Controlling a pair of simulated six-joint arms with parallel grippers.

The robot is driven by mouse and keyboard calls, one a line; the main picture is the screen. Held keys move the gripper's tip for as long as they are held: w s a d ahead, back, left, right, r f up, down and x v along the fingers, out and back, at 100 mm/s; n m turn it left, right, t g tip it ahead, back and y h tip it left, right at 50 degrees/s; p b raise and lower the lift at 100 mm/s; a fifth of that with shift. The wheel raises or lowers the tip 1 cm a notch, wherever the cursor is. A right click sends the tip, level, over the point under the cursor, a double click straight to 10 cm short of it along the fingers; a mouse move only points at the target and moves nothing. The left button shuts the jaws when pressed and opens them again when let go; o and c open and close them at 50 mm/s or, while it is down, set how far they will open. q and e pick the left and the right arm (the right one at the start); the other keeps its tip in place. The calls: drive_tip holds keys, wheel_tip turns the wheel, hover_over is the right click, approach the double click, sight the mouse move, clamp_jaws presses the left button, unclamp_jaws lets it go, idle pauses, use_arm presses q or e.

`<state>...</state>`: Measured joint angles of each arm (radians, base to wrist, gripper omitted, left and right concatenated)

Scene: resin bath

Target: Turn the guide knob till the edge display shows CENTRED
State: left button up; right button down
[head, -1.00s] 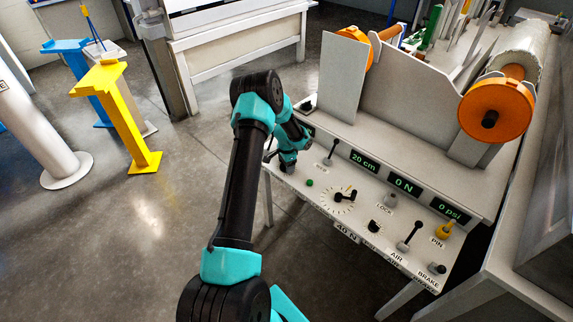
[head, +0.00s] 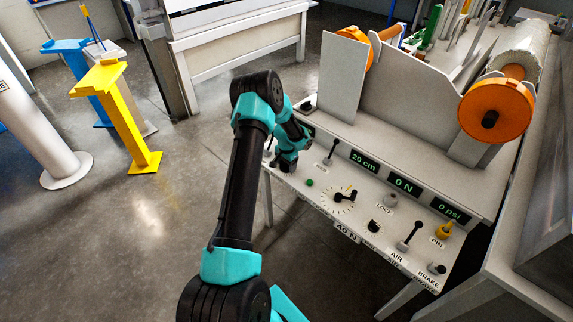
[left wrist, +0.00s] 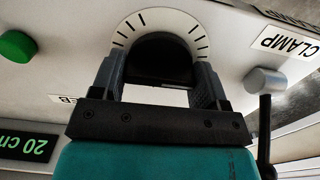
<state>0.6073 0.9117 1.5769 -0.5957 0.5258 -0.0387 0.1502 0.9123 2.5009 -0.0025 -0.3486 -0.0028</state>
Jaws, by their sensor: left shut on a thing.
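The guide knob (left wrist: 160,48) is a dark round knob in front of a white dial plate (left wrist: 190,27) with black tick marks, seen in the left wrist view. My left gripper (left wrist: 160,78) is shut on it, one finger on each side. In the head view my left gripper (head: 287,162) is at the left end of the sloping control panel, and its arm hides the knob there. The edge display cannot be read; my left arm covers most of that part of the display row. My right gripper is not in view.
Displays read 20 cm (head: 363,161), 0 N (head: 404,185) and 0 psi (head: 449,210). A green button (left wrist: 17,46) and a lever (left wrist: 265,110) by the CLAMP label (left wrist: 290,42) flank the knob. Orange-ended rolls (head: 497,106) stand above.

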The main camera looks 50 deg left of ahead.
use_arm(q)
drive_tip(key=o, duration=0.9)
drive_tip(key=shift+o, duration=0.2)
wheel_tip(320, 180, up, 17)
drive_tip(key=shift+r, duration=0.2)
idle(0.3)
